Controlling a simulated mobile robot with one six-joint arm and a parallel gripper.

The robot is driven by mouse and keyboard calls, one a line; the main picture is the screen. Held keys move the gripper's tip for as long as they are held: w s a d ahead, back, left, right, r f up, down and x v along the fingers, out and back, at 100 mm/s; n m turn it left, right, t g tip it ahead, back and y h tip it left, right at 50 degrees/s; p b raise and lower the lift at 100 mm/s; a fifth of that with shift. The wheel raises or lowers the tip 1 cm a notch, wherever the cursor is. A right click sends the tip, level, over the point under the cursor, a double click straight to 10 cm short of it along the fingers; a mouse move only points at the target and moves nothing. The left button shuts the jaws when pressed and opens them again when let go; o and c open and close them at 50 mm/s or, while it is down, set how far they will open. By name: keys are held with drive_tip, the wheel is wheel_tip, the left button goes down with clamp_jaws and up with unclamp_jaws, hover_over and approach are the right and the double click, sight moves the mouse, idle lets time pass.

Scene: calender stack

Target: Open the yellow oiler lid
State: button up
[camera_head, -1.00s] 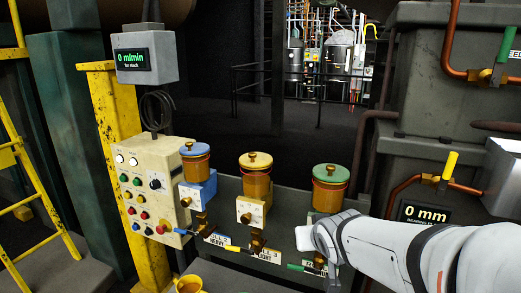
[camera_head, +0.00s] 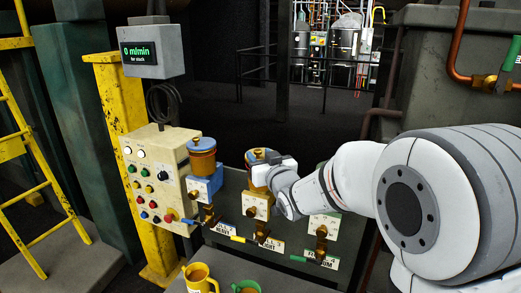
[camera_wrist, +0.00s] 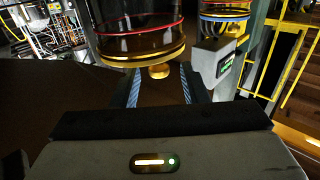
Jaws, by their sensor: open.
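The yellow oiler (camera_head: 257,180) is the middle one in the row, an amber glass cup with a yellow lid (camera_head: 249,156) and a brass knob. My gripper (camera_head: 270,160) is at the lid from the right, and its body covers part of the oiler in the head view. In the wrist view the oiler looks upside down, with its gold-rimmed lid (camera_wrist: 145,56) and knob (camera_wrist: 159,71) at the bottom. My gripper (camera_wrist: 160,82) is open there, with a finger on either side of the knob. The lid sits closed on the cup.
The blue-lidded oiler (camera_head: 202,158) stands close on the left. My arm hides most of the green-lidded oiler on the right. A control panel (camera_head: 158,180) stands at the left. A yellow mug (camera_head: 200,280) and a green mug (camera_head: 245,287) are in front below.

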drive_tip(key=shift+p+x, duration=0.3)
drive_tip(key=shift+x, duration=1.05)
clamp_jaws()
